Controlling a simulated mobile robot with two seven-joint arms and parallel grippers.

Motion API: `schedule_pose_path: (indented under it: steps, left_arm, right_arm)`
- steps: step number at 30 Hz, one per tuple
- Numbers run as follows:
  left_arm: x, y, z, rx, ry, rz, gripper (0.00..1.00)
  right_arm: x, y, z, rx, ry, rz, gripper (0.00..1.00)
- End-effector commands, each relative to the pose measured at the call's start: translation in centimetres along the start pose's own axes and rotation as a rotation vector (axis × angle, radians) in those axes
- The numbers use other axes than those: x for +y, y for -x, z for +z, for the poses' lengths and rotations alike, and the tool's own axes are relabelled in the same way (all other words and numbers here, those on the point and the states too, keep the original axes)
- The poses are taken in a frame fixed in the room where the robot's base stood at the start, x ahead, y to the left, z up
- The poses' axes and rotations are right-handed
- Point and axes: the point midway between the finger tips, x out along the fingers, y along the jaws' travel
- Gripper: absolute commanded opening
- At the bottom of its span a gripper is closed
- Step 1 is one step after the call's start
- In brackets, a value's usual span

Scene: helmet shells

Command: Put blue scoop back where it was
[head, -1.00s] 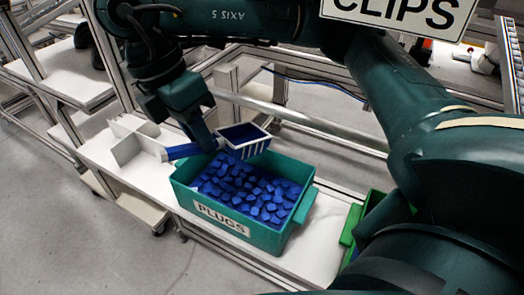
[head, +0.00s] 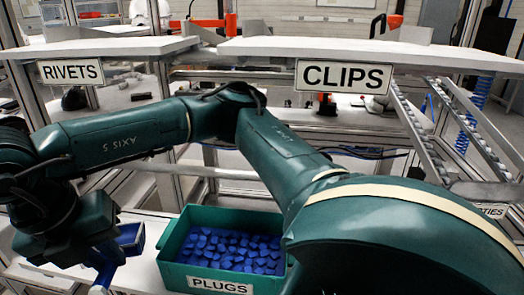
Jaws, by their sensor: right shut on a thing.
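The blue scoop (head: 131,236) is at the lower left of the head view, left of the teal bin (head: 172,238) labelled PLUGS. My right gripper (head: 108,254) is shut on the scoop and holds it beside the bin's left end. The gripper and wrist hide the handle and part of the scoop. I cannot tell whether the scoop touches the surface below. The bin holds many blue plugs (head: 235,250). My left gripper is not in view.
Shelves above carry a RIVETS sign (head: 71,72) and a CLIPS sign (head: 343,77). A sloped roller rail (head: 425,140) is at the right. White bench surface (head: 145,270) shows left of the bin. My right arm crosses the view and covers the bin's right end.

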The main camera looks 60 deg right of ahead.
Motion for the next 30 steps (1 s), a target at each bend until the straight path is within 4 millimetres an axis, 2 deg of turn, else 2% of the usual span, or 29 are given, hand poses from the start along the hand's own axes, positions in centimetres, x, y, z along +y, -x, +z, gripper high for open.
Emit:
schedule_pose_path:
  steps: [3, 12, 30]
  left_arm:
    - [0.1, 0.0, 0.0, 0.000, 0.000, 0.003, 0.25]
    - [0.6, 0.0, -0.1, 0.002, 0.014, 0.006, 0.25]
    - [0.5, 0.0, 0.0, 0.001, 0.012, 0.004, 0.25]
  right_arm:
    - [0.0, -1.2, 0.1, -0.066, 0.316, 0.055, 0.00]
    - [0.4, -3.9, 0.2, -0.225, 1.112, 0.203, 0.00]
    - [0.8, -8.2, 0.5, -0.506, 2.472, 0.443, 0.00]
